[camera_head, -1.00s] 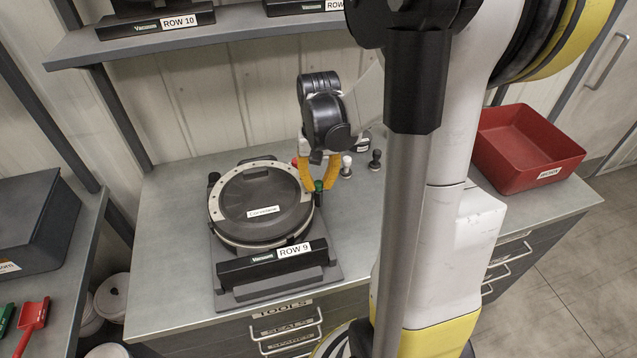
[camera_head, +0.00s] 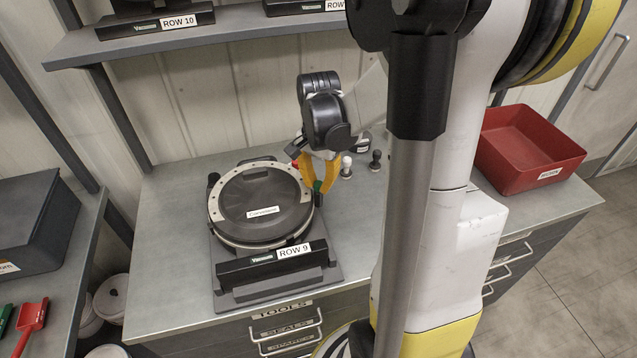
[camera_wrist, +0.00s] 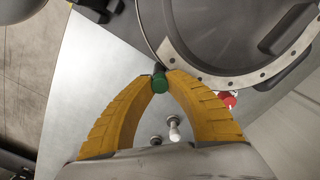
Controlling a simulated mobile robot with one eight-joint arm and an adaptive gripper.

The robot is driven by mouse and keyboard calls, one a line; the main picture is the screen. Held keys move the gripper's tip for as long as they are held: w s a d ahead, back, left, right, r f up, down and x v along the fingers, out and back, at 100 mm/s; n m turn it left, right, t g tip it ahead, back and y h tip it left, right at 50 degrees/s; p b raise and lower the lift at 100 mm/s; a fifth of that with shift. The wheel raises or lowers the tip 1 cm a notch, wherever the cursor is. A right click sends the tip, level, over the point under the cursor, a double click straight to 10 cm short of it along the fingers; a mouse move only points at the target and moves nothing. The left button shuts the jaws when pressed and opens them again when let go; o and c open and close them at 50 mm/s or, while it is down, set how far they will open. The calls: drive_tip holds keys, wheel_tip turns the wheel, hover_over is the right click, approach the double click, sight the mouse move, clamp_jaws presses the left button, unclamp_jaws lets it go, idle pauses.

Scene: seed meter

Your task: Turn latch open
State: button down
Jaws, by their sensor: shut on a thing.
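The round seed meter (camera_head: 262,205), with a grey rim and dark lid, sits on its stand marked ROW 9 on the bench. My gripper (camera_head: 318,190) is at the right side of the meter. Its yellow fingers are closed around a small green-ended knob, which looks like the latch. In the wrist view the fingertips (camera_wrist: 160,77) pinch this green knob (camera_wrist: 159,84) beside the meter's rim (camera_wrist: 215,80). The far part of the latch is hidden by the fingers and rim.
A red knob (camera_wrist: 228,99) sits by the rim. White and dark knobbed pieces (camera_head: 375,160) stand on the bench behind the gripper. A red bin (camera_head: 525,150) is at the right. The bench (camera_head: 165,240) left of the meter is clear.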

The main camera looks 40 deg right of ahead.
sight(318, 184)
idle(0.4)
drive_tip(key=c, duration=1.3)
unclamp_jaws()
wheel_tip(318, 184, up, 12)
drive_tip(key=s+a+f+n+t+b, duration=0.1)
drive_tip(key=a+n+t, duration=0.1)
drive_tip(key=a+n, duration=0.2)
drive_tip(key=s+a+f+n+t+b, duration=0.2)
drive_tip(key=a+n, duration=0.3)
drive_tip(key=a, duration=0.4)
drive_tip(key=s+a+f+n+t+b, duration=0.2)
drive_tip(key=a+n+t, duration=0.1)
drive_tip(key=a+n, duration=0.2)
drive_tip(key=shift+s+a+f, duration=0.1)
drive_tip(key=shift+a+f, duration=0.05)
drive_tip(key=shift+a, duration=0.35)
drive_tip(key=shift+s+a+f, duration=0.1)
drive_tip(key=shift+a, duration=0.4)
